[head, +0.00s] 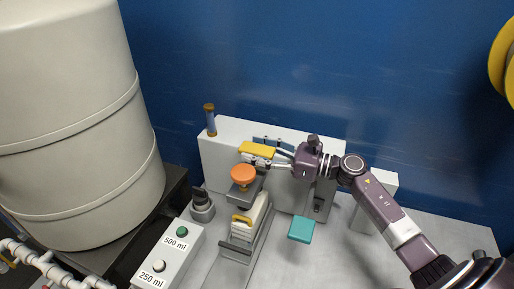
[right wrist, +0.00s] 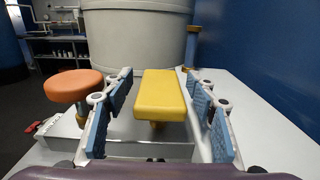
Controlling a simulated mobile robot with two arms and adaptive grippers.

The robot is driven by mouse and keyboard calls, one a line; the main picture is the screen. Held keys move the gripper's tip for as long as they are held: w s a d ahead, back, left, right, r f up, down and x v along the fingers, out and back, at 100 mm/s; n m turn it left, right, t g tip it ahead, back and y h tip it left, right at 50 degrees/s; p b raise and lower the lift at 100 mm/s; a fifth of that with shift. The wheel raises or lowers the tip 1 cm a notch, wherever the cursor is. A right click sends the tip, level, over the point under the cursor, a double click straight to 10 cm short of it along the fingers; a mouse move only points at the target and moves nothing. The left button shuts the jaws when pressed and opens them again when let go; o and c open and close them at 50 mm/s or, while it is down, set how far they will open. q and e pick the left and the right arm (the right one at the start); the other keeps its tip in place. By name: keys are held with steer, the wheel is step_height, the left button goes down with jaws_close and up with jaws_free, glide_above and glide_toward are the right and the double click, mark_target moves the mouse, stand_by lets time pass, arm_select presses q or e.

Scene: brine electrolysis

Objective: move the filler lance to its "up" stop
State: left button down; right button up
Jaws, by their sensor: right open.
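A yellow block-shaped handle (head: 257,150) stands out near the top of the white housing at the back of the bench. I cannot tell for sure that it belongs to the filler lance, and no "up" mark can be read. My right gripper (head: 268,154) is open at this handle. In the right wrist view, the yellow handle (right wrist: 160,97) lies between the blue finger pads, with a visible gap on both sides. The right gripper (right wrist: 158,88) is not closed on it. My left gripper is not in view.
An orange round knob (head: 243,173) sits just below the handle, left of the fingers in the wrist view. A big beige tank (head: 75,120) fills the left.

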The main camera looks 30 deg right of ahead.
jaws_close()
step_height(320, 180, up, 5)
steer(key=shift+f+p, duration=0.1)
steer(key=shift+p, duration=0.7)
steer(key=shift+c, duration=1.1)
jaws_free()
steer(key=shift+o, duration=1.1)
steer(key=v, duration=1.2)
steer(key=shift+f, duration=0.1)
